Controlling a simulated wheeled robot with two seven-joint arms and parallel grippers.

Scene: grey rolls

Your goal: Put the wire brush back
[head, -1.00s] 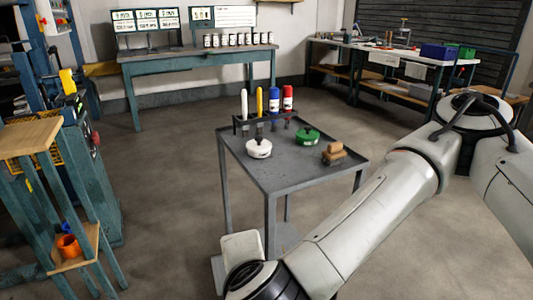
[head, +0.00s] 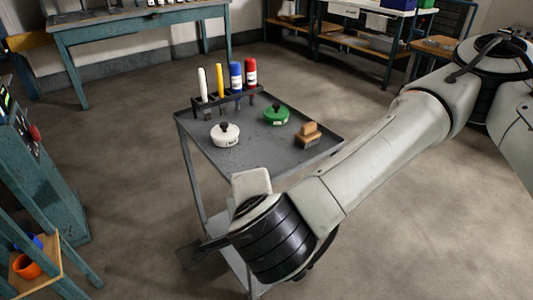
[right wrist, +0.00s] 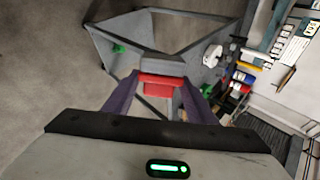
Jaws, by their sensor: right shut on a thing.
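In the right wrist view my right gripper (right wrist: 158,100) is shut on a red block-like thing (right wrist: 162,80) with a grey part beyond it. I cannot tell from its visible end whether this is the wire brush. In the head view my right forearm reaches in front of the grey cart (head: 190,132), and the held thing is hidden. A brown wooden brush-like block (head: 308,135) lies at the right of the cart top. My left gripper is not in view.
The cart top carries a white round pot (head: 225,134), a green round pot (head: 276,115) and a dark rack (head: 228,98) with white, yellow, blue and red sticks. Its front middle is bare. A wooden stand with an orange cup (head: 27,266) is at lower left.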

